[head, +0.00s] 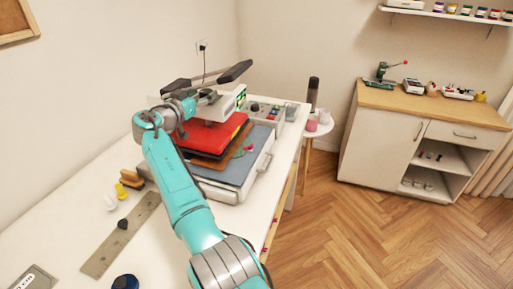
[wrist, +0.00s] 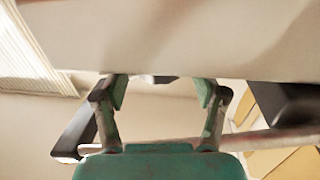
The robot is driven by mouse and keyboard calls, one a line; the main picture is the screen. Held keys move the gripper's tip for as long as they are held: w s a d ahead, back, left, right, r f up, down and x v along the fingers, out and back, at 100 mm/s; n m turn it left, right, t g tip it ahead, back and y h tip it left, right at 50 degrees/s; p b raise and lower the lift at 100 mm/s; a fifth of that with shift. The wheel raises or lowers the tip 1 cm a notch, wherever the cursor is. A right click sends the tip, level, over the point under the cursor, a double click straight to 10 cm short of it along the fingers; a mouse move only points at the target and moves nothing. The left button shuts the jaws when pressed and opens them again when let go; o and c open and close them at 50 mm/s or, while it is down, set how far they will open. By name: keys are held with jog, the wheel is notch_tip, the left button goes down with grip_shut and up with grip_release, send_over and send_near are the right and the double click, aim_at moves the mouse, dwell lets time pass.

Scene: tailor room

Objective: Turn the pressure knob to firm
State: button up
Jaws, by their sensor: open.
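The heat press stands on the white table in the head view, with a pale head (head: 228,104), a green-lit display (head: 240,97) and a dark handle (head: 235,71). The pressure knob cannot be made out in the head view; my arm covers part of the press. My gripper (wrist: 162,88) is open in the wrist view, its two fingers apart under a broad pale surface (wrist: 200,40). No contact is clear.
Red cloth (head: 209,133) lies on the press's grey lower bed (head: 228,180). A tray of small items (head: 268,110) sits behind it.

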jog(key=shift+s+d+n+t+y, duration=0.1)
jog(key=shift+n+t+y, duration=0.15)
jog(key=shift+n+y, duration=0.45)
jog(key=shift+w+d+n+t+y, duration=0.15)
jog(key=shift+n+t+y, duration=0.2)
jog(key=shift+y, duration=0.55)
jog(key=shift+s+d+n+t+y, duration=0.1)
jog(key=shift+s+n+t+y, duration=0.1)
jog(key=shift+n+y, duration=0.5)
jog(key=shift+d+n+y, duration=0.15)
jog(key=shift+n+y, duration=0.75)
jog(key=shift+y, duration=0.65)
jog(key=shift+d+n+y, duration=0.15)
jog(key=shift+n+y, duration=0.7)
jog(key=shift+y, duration=0.7)
jog(key=shift+d+n+g+y, duration=0.15)
jog(key=shift+n+g+y, duration=0.15)
jog(key=shift+n+y, duration=0.75)
jog(key=shift+d+n+g+y, duration=0.25)
jog(key=shift+n+y, duration=0.4)
jog(key=shift+y, duration=0.8)
jog(key=shift+w+d+n+g+y, duration=0.1)
jog(key=shift+w+n+g+y, duration=0.1)
jog(key=shift+n+g+y, duration=0.95)
jog(key=shift+w+d+n+g+y, duration=0.15)
jog(key=shift+n+g+y, duration=0.65)
jog(key=shift+y, duration=0.65)
jog(key=shift+n, duration=0.25)
